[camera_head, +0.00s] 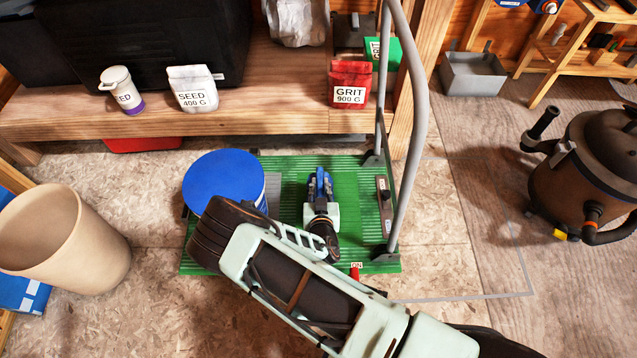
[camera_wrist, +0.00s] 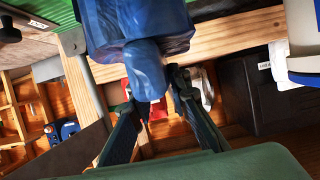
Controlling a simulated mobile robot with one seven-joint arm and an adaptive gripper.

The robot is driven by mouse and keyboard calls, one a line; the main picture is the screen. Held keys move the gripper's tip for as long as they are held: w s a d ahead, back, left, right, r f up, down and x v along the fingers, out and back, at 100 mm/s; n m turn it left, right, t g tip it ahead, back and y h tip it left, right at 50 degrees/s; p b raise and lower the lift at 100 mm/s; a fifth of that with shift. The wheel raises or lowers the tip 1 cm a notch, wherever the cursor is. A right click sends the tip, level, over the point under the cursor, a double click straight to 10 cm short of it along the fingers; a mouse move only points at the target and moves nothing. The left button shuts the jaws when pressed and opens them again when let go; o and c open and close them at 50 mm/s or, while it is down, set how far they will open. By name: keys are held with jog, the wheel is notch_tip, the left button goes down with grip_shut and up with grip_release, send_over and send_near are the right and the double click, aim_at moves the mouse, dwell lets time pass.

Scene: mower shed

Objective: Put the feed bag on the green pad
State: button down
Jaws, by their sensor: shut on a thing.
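My gripper (camera_head: 320,207) is over the middle of the green ribbed pad (camera_head: 285,166). Its fingers are shut on a blue thing (camera_head: 320,180), apparently the feed bag. In the wrist view the blue bag (camera_wrist: 145,65) has a wide body and a narrower end between the two fingers (camera_wrist: 158,88). Part of the green pad (camera_wrist: 45,10) shows beyond it. The fingers and wrist hide much of the bag in the head view. I cannot tell whether it touches the pad.
A blue-lidded bucket (camera_head: 222,180) stands at the pad's left, close to my arm. A grey tube handle (camera_head: 412,130) rises at its right, near a brown block (camera_head: 384,200). Behind is a wooden shelf (camera_head: 270,118) with bags. A beige bin (camera_head: 60,240) stands left, a vacuum (camera_head: 590,165) right.

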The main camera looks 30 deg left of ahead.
dwell(0.3)
jog(key=shift+f, duration=0.15)
jog(key=c, duration=1.8)
grip_release()
jog(key=shift+f, duration=0.1)
